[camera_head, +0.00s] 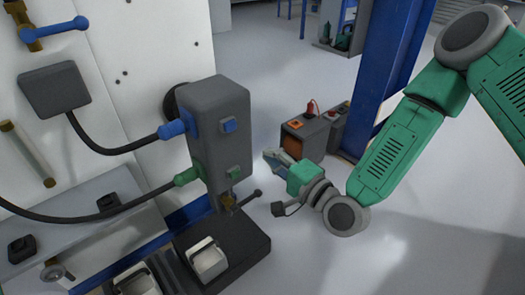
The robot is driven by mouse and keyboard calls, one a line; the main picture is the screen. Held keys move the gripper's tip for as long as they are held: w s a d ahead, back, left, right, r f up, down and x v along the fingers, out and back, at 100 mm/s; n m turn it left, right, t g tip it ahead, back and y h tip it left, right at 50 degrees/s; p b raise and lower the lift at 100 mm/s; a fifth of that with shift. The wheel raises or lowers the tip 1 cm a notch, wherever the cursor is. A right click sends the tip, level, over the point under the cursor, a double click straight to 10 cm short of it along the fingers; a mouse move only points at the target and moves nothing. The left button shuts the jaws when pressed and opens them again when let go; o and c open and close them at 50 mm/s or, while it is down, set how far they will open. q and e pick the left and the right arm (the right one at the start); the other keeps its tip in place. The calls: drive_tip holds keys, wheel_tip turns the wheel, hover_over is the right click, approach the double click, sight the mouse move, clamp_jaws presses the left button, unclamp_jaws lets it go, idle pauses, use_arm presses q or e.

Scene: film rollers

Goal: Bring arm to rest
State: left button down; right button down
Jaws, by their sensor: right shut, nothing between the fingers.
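My right arm comes in from the upper right, with green and grey links, bent down at the elbow. My right gripper (275,154) is shut and empty, at the middle of the view. It points left toward the grey box-shaped machine head (220,125) and is apart from it in the picture. My left gripper does not show.
A dark base with white trays (208,262) stands below the machine head. A white panel (135,50) with cables is at the left. A blue post (390,75) and grey boxes (311,134) stand behind my arm. Open floor (430,230) lies at the lower right.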

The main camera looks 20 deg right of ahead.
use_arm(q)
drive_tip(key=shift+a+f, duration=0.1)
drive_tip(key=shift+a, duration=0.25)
use_arm(e)
drive_tip(key=shift+a, duration=0.45)
drive_tip(key=s+f+n+g+h, duration=0.1)
drive_tip(key=s+f+n+g, duration=0.75)
drive_tip(key=s+f, duration=0.6)
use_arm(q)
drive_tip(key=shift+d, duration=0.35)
use_arm(e)
drive_tip(key=s+d+f+n+g+h, duration=0.2)
drive_tip(key=s+d+f+n+g, duration=0.1)
drive_tip(key=s, duration=0.4)
drive_tip(key=s+d+f+n+g+h, duration=0.3)
drive_tip(key=s+d+f+g, duration=0.2)
drive_tip(key=s+d, duration=0.2)
drive_tip(key=shift+s+f, duration=0.15)
drive_tip(key=shift+s, duration=0.25)
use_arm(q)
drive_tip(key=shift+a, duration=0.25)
use_arm(e)
drive_tip(key=shift+w+a, duration=0.15)
drive_tip(key=shift+a, duration=0.1)
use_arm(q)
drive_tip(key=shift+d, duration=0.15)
use_arm(e)
drive_tip(key=shift+d, duration=0.15)
